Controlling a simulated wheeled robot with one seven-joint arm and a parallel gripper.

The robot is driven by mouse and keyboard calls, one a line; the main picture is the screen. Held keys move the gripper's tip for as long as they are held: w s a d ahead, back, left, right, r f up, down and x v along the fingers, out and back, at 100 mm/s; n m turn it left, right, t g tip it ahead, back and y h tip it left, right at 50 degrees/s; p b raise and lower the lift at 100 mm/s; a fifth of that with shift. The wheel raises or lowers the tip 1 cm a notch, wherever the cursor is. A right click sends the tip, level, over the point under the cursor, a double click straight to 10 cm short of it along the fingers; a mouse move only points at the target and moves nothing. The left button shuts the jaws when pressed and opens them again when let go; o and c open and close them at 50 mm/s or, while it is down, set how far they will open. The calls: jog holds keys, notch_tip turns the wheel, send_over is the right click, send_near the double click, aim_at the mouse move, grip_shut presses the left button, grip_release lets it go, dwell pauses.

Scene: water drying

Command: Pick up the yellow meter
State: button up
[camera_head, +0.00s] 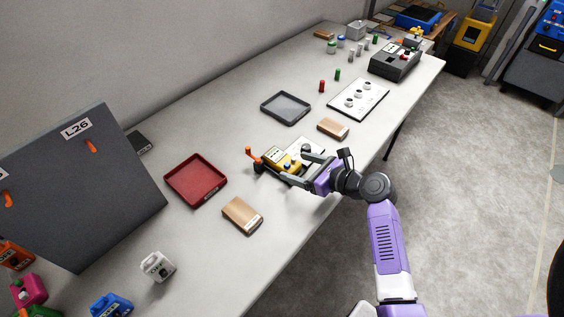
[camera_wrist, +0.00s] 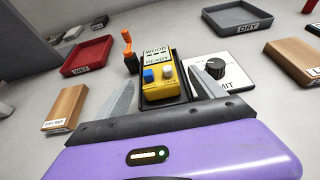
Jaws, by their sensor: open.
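The yellow meter (camera_wrist: 157,80) has a "WOOD READY" label, a blue button and a pale button. It sits in a dark holder (camera_wrist: 174,101) on the table. In the head view the yellow meter (camera_head: 283,160) is partly covered by my gripper. My gripper (camera_wrist: 160,95) is open, with one finger left of the meter and one right of it. It also shows in the head view (camera_head: 290,167). The fingers look apart from the meter; how far above the table they are I cannot tell.
An orange-handled lever (camera_wrist: 127,43) stands just left of the meter. A white plate with a black knob (camera_wrist: 207,69) lies close on the right. A red tray (camera_head: 196,181), a dark grey tray (camera_head: 286,108) and wood blocks (camera_head: 242,215) lie around. Bare table separates them.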

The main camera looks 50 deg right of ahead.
aim_at(284, 160)
jog(key=x, duration=0.2)
jog(key=r+x, duration=0.1)
jog(key=x, duration=0.1)
jog(key=shift+w+f, duration=0.2)
jog(key=shift+w, duration=0.35)
jog(key=shift+a, duration=0.1)
jog(key=c, duration=1.6)
grip_shut()
jog(key=shift+r, duration=0.15)
